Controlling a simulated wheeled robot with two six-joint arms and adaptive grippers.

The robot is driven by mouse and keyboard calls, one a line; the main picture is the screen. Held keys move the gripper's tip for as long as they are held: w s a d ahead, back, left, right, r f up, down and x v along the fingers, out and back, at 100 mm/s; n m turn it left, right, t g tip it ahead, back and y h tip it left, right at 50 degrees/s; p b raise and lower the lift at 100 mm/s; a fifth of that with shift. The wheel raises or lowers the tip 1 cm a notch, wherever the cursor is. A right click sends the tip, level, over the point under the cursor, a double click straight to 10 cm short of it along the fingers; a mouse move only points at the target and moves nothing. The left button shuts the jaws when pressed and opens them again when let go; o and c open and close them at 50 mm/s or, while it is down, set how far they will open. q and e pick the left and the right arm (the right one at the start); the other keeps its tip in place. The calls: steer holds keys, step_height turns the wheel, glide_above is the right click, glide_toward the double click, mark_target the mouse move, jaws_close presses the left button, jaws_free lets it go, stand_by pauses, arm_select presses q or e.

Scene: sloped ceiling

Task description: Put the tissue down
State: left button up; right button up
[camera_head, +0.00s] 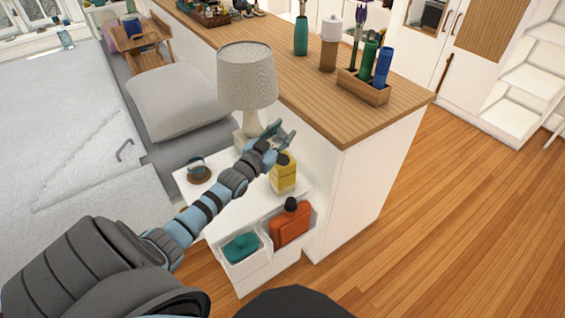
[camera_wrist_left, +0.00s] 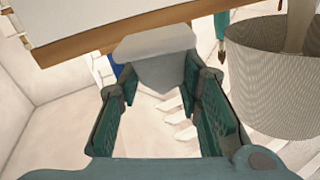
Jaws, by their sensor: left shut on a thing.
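My left gripper (camera_head: 283,135) is over the white bedside table (camera_head: 232,203), just right of the lamp's base. In the left wrist view its teal fingers (camera_wrist_left: 160,85) are shut on a pale grey-white piece, the tissue (camera_wrist_left: 158,58), which spreads out past the fingertips. In the head view I cannot make out the tissue clearly. A yellow box (camera_head: 284,178) with a dark top stands on the table just below the gripper. My right gripper is not in view.
The lamp (camera_head: 247,78) stands close to the gripper; its shade (camera_wrist_left: 280,80) is at the right of the wrist view. A wood-topped counter (camera_head: 330,95) rises behind. A dark round item (camera_head: 199,170) is on the table's left. Bins hold teal (camera_head: 240,247) and orange (camera_head: 290,225) items.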

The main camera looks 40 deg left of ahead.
mark_target(282, 161)
arm_select(q)
step_height(282, 161, down, 8)
steer(key=b, duration=0.5)
steer(key=shift+r, duration=0.3)
steer(key=shift+c, duration=0.2)
steer(key=shift+f, duration=0.2)
steer(key=o, duration=0.8)
steer(key=shift+r, duration=0.1)
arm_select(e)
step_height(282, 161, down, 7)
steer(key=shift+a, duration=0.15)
